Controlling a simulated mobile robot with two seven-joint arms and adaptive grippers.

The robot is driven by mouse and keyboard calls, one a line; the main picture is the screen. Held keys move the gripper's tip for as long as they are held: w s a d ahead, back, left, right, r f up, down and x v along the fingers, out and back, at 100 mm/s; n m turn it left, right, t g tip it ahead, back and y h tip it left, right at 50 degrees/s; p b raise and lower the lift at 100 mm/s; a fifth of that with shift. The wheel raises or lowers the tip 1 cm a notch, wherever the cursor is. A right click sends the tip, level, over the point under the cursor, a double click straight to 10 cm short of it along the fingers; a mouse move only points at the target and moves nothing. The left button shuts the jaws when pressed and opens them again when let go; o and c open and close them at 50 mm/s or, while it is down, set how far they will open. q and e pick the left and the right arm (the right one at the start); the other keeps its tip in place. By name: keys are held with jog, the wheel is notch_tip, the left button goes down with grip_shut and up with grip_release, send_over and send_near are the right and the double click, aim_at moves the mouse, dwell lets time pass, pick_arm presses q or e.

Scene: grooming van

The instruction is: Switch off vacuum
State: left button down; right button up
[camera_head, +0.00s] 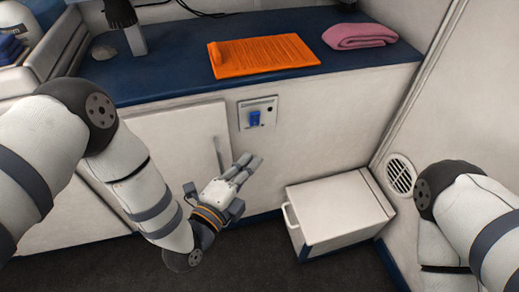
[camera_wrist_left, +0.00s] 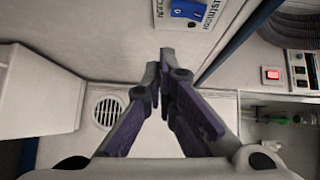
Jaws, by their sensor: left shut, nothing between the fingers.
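A pale wall plate (camera_head: 257,112) with a blue piece (camera_head: 254,118) is on the cabinet front below the counter edge. What looks like the same blue piece shows at the top of the left wrist view (camera_wrist_left: 188,9), with lettering beside it. My left gripper (camera_head: 253,164) is shut and empty, below that plate and apart from it. Its fingers, also in the left wrist view (camera_wrist_left: 163,65), meet at the tips. A lit red switch (camera_wrist_left: 271,75) sits on a small panel at the right of the left wrist view, near a dark ribbed hose (camera_wrist_left: 295,28). No vacuum body is clearly identifiable.
An orange mat (camera_head: 260,56) and a folded pink towel (camera_head: 360,36) lie on the blue counter (camera_head: 180,72). A white box (camera_head: 335,210) with a handle stands on the floor right of my left gripper. A round vent (camera_head: 401,175) is on the right wall.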

pick_arm(q)
jog(key=v, duration=0.2)
jog(key=f+v, duration=0.1)
jog(key=v, duration=0.2)
jog(key=shift+a, duration=0.2)
